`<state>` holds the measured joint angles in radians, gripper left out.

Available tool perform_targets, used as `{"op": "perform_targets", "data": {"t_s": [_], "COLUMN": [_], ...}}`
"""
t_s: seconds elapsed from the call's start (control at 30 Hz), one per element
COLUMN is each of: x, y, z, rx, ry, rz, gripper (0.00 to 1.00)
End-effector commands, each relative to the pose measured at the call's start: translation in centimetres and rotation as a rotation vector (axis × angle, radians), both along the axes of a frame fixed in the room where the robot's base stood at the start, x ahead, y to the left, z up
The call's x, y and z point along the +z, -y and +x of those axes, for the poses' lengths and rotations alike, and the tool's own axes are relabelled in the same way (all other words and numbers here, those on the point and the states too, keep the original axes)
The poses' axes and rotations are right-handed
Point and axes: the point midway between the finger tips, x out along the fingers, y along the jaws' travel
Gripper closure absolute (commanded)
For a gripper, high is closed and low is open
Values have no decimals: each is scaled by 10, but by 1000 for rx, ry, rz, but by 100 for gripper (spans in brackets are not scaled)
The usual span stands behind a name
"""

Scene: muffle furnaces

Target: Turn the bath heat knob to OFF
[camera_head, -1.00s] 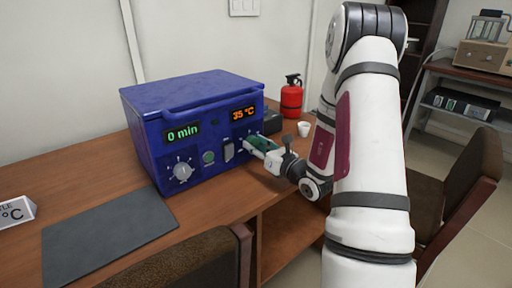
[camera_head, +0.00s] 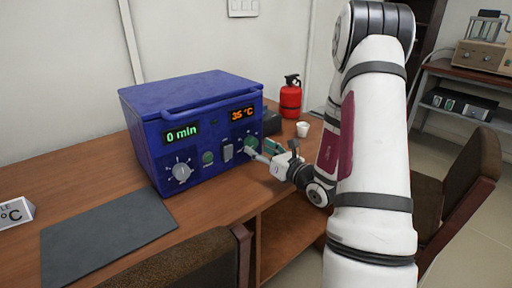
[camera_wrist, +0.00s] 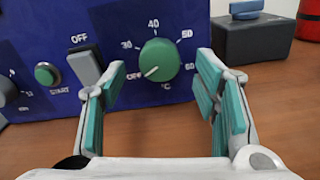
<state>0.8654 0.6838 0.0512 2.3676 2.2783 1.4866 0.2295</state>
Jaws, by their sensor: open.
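A green round knob (camera_wrist: 159,60) with a temperature scale around it sits on the front of the blue bath (camera_head: 195,95). Its white pointer mark lies at the lower left, towards the OFF label, in the wrist view. In the head view the knob (camera_head: 250,143) shows at the right end of the panel, under the 35 °C display (camera_head: 243,113). My gripper (camera_wrist: 163,80) is open and empty, facing the knob, with one finger on each side of it in the wrist view. The fingers appear apart from the knob. In the head view my gripper (camera_head: 262,150) is just right of the knob.
A rocker switch (camera_wrist: 84,66) marked OFF and a green START button (camera_wrist: 47,74) are left of the knob. A timer knob (camera_head: 181,172) is further left. A dark box (camera_wrist: 252,36) and a red extinguisher (camera_head: 290,97) stand right. A chair (camera_head: 200,262) is in front.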

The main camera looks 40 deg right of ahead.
Motion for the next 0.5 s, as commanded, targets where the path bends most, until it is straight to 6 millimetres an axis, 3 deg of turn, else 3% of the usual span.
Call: {"op": "perform_targets", "data": {"t_s": [0.3, 0.5], "x": [-1, -1], "y": [3, 4], "z": [-65, -88], "rx": [-5, -2], "ry": [-3, -2], "rz": [0, 0], "gripper": [44, 44]}}
